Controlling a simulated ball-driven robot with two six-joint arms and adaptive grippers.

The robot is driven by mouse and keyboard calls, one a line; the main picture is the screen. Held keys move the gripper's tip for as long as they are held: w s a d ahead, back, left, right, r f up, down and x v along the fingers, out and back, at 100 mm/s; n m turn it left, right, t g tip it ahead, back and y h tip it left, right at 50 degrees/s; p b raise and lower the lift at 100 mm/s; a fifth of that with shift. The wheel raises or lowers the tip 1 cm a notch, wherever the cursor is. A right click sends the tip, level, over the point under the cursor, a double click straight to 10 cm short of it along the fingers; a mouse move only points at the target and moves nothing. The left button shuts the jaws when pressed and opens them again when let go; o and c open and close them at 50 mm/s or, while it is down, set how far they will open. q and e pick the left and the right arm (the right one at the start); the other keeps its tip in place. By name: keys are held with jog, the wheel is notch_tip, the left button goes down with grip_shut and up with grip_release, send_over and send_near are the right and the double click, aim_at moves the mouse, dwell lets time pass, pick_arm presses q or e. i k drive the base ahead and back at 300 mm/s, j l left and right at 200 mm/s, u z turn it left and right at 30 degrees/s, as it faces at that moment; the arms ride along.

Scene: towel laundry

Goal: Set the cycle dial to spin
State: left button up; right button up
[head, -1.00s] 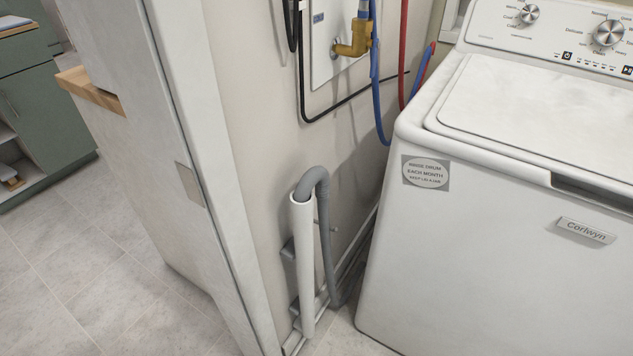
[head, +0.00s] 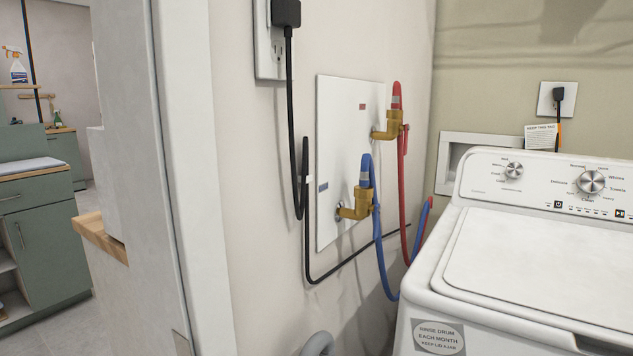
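The white top-loading washer (head: 530,255) stands at the right of the head view, with its lid shut. Its control panel (head: 545,185) runs along the back of the top. The larger silver dial (head: 590,182) on the panel has cycle words printed around it, too small to read with certainty. A smaller silver knob (head: 513,171) sits to its left. I cannot tell which setting either points to. Neither of my grippers is in view.
A wall end (head: 180,180) stands close on the left. Blue (head: 378,240) and red (head: 404,190) hoses hang from brass valves beside the washer. A black cord (head: 291,120) hangs from an outlet. Green cabinets (head: 42,240) stand far left.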

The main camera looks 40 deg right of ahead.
aim_at(591, 182)
jog(key=z, duration=2.45)
jog(key=u, duration=0.1)
